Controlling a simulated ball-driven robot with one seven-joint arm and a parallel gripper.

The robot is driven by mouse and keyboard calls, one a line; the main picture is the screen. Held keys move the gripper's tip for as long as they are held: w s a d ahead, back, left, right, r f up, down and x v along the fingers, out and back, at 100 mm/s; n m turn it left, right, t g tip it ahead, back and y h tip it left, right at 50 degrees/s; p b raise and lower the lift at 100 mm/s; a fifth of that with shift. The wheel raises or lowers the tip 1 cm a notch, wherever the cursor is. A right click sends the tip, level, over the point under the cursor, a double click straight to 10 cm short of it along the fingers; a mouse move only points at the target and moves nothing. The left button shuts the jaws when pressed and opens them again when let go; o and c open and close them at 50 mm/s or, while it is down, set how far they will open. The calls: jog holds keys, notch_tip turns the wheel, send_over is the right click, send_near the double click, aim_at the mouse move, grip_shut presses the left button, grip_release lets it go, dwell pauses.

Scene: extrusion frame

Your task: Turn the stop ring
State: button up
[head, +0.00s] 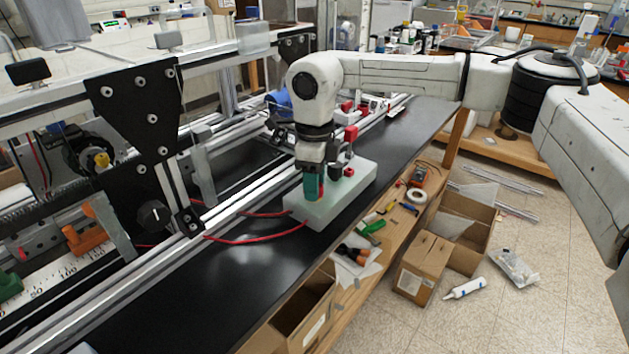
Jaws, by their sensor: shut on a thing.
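My gripper (314,186) points down onto a pale, translucent box (322,211) on the black bench top. Its teal fingertip is low against the box's upper face. A small red part, which looks like the stop ring (321,190), shows beside the teal finger. My gripper is shut on it. The fingers and wrist hide most of the ring, so its angle cannot be told.
An aluminium extrusion frame (185,238) with a black plate (138,105) stands to the left. Red cables (262,238) run from it to the box. The black bench top (215,280) is clear in front. Cardboard boxes (424,262) stand on the floor at right.

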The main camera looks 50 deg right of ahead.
dwell(0.4)
jog(key=o, duration=1.1)
notch_tip(320, 180, up, 11)
jog(key=shift+f, duration=0.1)
dwell(0.5)
